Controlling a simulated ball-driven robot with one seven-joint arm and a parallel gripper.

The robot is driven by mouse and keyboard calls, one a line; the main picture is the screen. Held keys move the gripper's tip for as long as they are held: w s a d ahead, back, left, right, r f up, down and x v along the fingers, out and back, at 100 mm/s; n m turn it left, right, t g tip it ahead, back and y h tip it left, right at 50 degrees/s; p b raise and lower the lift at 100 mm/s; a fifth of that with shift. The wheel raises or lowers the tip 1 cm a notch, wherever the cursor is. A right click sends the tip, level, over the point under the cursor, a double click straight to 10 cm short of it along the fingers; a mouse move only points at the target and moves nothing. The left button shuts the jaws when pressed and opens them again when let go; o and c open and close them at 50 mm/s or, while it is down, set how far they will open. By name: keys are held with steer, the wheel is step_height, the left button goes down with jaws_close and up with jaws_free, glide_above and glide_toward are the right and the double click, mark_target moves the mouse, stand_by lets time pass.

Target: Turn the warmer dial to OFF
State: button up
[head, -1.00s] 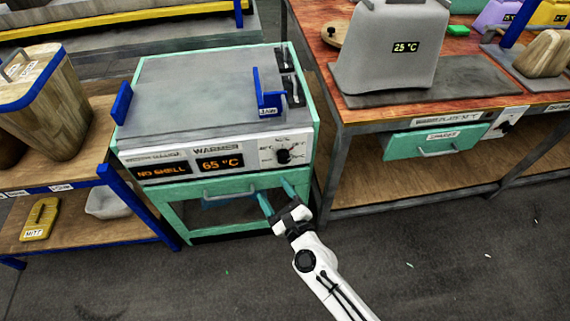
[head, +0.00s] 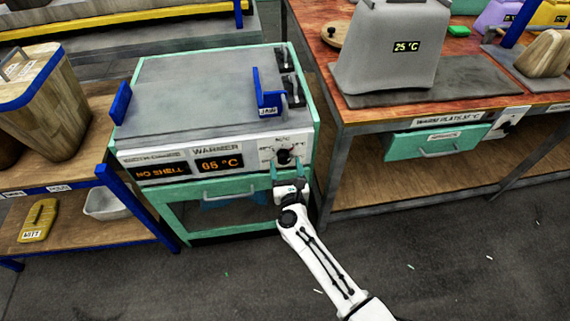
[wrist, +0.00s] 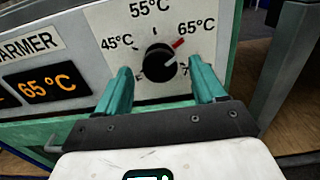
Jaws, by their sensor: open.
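The warmer (head: 215,130) is a teal-framed cabinet with a grey top and a white front panel. Its dial (head: 284,156) is a round black knob at the panel's right end. In the wrist view the dial (wrist: 159,62) has a light pointer line aimed up-right, near a red mark below the 65°C label; 45°C and 55°C labels are also readable, while the lower labels are hidden or unclear. The display (wrist: 46,86) reads 65°C. My gripper (wrist: 162,85) is open, its teal fingers on either side of the dial with gaps showing. In the head view my gripper (head: 290,172) is just below the dial.
A "NO SHELL" display (head: 162,171) is on the panel's left. A drawer handle (head: 228,190) sticks out below the panel. A wooden shelf (head: 75,165) stands left; a workbench (head: 450,105) with a grey press stands right.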

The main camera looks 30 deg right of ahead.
steer(key=shift+x, duration=0.85)
steer(key=c, duration=1)
steer(key=shift+c, duration=0.2)
